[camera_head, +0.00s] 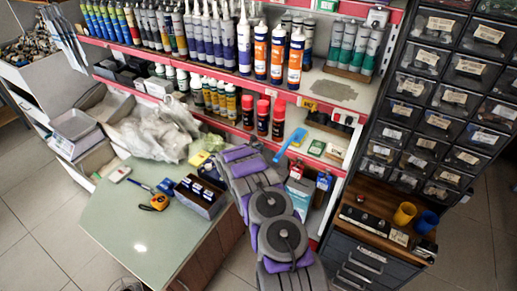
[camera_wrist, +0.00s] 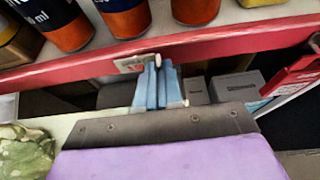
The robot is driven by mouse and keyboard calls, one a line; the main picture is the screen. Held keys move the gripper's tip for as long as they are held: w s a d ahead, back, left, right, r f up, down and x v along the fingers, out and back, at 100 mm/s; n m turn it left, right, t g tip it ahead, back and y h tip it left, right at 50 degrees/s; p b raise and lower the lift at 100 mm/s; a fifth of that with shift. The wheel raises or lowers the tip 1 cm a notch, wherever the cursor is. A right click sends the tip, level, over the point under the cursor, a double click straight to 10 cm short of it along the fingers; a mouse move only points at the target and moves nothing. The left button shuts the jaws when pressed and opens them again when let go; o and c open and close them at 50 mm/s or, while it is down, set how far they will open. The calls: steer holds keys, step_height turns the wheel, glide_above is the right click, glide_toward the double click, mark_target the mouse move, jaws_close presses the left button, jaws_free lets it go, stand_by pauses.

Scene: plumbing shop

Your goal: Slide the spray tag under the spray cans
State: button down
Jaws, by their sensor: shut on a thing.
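The spray cans (camera_head: 262,116), dark with red caps, stand on the shelf below the orange-and-white cartridges in the head view. My gripper (camera_head: 299,135) reaches in front of the shelf to the right of these cans. Its blue fingers (camera_wrist: 160,66) are close together in the wrist view, shut on a small pale tag (camera_wrist: 131,65) with a red mark. The tag sticks out to the left of the fingertips, with the red rail behind it; part of it is hidden by the fingers. I cannot make out the tag in the head view.
Orange cartridges (camera_head: 278,52) stand on the shelf above its red rail (camera_wrist: 230,47). A green-topped table (camera_head: 135,225) carries a box (camera_head: 203,196) and an orange tape measure (camera_head: 155,202). Drawer cabinets (camera_head: 440,90) stand at the right. Floor shows at the lower left.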

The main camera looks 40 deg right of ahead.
steer(key=c, duration=1.3)
jaws_free()
steer(key=shift+a, duration=0.1)
steer(key=p+v, duration=0.3)
steer(key=v, duration=1.4)
steer(key=shift+a, duration=0.1)
